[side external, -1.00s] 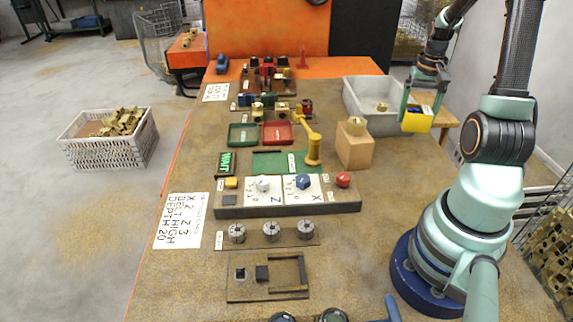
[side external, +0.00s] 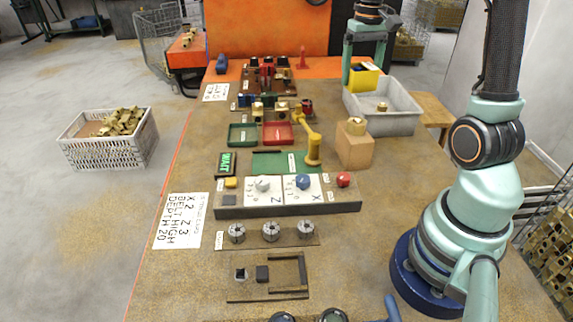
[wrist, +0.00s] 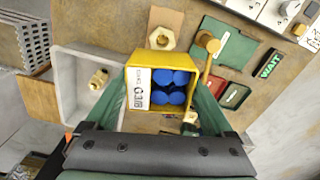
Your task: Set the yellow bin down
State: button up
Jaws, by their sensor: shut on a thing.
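The yellow bin (side external: 364,78) is held up by my gripper (side external: 363,62) over the back left corner of the grey tub. In the wrist view the yellow bin (wrist: 158,108) sits between the two green fingers and holds several blue round pieces (wrist: 172,86). A white label (wrist: 138,88) with dark print is on its left side. My gripper is shut on the bin's sides. I cannot tell how high the bin is above the surface below.
The grey tub (side external: 396,122) has a brass part inside it. A wooden block (side external: 354,152) with a brass nut on top stands before it.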

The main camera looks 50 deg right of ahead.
jog(key=w+a+n, duration=0.4)
jog(key=w+a, duration=0.1)
jog(key=a, duration=0.7)
jog(key=w+a+n, duration=0.3)
jog(key=w+a, duration=0.2)
jog(key=a, duration=0.6)
jog(key=s+a+n, duration=0.4)
jog(key=a, duration=1)
jog(key=s+a+n, duration=0.4)
jog(key=a, duration=1)
jog(key=f, duration=2)
jog(key=shift+w, duration=0.3)
jog(key=shift+f, duration=0.15)
jog(key=o, duration=1.2)
jog(key=shift+c, duration=0.2)
